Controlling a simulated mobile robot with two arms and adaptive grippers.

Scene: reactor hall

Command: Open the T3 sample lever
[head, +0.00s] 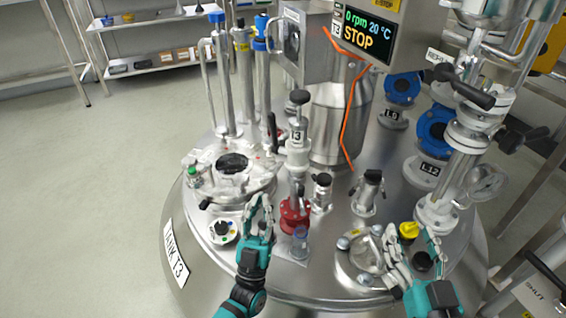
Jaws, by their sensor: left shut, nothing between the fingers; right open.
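The T3 sample valve (297,160) stands upright near the middle of the tank lid in the head view, with a small T3 tag and a black knob (299,97) on top. A slim black handle (272,132) rises at its left; I cannot tell whether this is the lever. A red flange (291,217) is at its foot, with a clear glass piece (299,242) in front. My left gripper (260,208) is shut and empty, left of the red flange and seemingly apart from it. My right gripper (411,240) is open and empty, beside the yellow-capped fitting.
A round hatch (232,185) lies left of the valve. A yellow-capped fitting (408,232) and a round sight port (362,262) are near my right gripper. A control box reading STOP (362,30) hangs above. Blue L9 (403,87) and L12 (434,130) valves stand at right.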

